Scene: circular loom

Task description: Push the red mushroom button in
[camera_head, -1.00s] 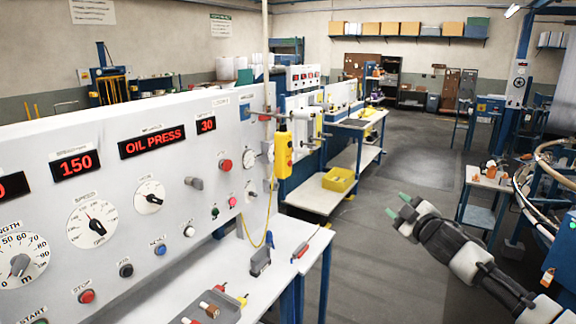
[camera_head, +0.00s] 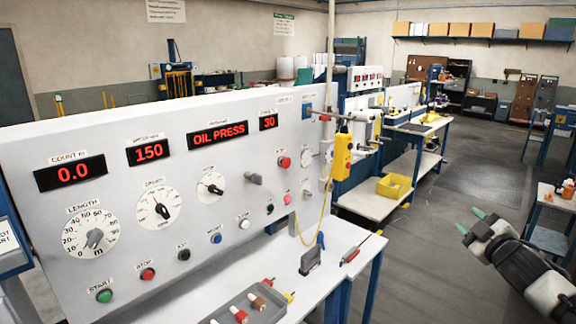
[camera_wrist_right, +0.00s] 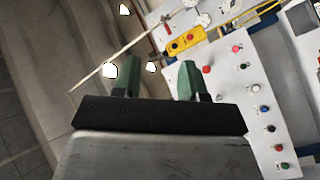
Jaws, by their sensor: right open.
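The red mushroom button (camera_head: 284,162) sticks out from the upper right part of the white control panel (camera_head: 120,130), right of a grey knob. It also shows in the right wrist view (camera_wrist_right: 208,70), beyond the fingers. My right gripper (camera_head: 470,222) is at the right of the head view, over the aisle floor, well apart from the panel. Its two green-tipped fingers are open with nothing between them, and they also show in the right wrist view (camera_wrist_right: 160,82). My left gripper is not in view.
A yellow pendant box (camera_head: 342,157) hangs right of the button, with a rod and cable close by. A red stop button (camera_head: 147,274) sits in the lower row with other buttons. A grey tray (camera_head: 250,303) holds small parts on the bench. The aisle floor is clear.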

